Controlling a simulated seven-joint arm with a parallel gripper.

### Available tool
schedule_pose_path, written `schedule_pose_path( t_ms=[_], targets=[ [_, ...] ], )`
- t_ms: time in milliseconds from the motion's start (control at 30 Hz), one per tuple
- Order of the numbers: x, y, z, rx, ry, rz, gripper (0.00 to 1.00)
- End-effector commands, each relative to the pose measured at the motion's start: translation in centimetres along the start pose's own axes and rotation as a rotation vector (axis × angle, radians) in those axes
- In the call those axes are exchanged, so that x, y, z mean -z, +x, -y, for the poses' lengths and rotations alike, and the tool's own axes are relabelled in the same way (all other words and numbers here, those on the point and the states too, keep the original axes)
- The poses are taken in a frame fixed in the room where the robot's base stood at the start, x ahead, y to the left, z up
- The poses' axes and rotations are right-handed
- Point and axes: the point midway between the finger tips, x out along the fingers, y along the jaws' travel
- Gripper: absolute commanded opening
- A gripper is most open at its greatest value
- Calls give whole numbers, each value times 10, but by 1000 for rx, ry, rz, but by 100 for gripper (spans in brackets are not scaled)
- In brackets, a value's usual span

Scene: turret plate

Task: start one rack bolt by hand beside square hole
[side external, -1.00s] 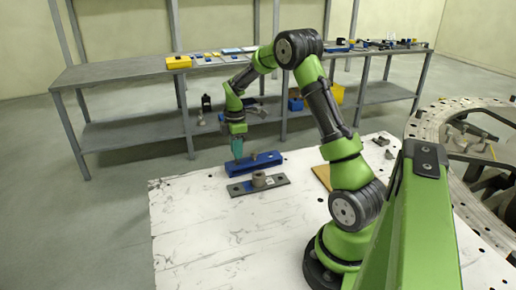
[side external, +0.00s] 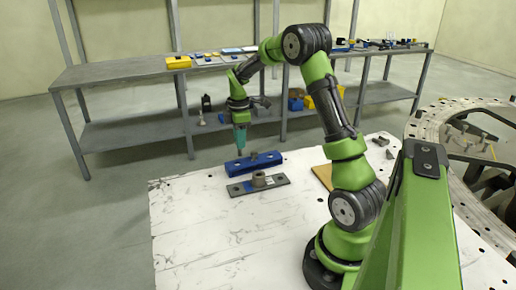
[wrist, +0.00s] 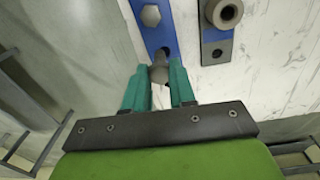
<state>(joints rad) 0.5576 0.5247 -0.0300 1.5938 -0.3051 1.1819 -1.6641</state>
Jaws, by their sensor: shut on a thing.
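My gripper (side external: 240,149) has teal fingers and hangs over the left end of the blue rack (side external: 270,160). In the wrist view my gripper (wrist: 165,82) is shut on a dark grey bolt (wrist: 159,70), which shows between the fingertips at the rack's near end. A dark hole shows in the blue rack (wrist: 157,36) right beside the held bolt. Its shape is unclear, and I cannot tell whether the bolt's tip is in a hole. Another bolt with a hex head (wrist: 151,15) stands on the rack farther along.
The white table (side external: 200,240) is clear at front left. A long bench (side external: 120,72) stands behind.

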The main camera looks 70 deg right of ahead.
Motion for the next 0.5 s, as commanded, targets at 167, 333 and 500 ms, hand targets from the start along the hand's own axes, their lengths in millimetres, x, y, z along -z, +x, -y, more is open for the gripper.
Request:
schedule_pose_path(
  t_ms=[167,333,500],
  targets=[
    [-54,-22,23,-17,70,-3,0],
    [-96,-26,63,-8,63,1,0],
    [-109,-18,91,14,10,3,0]
  ],
)
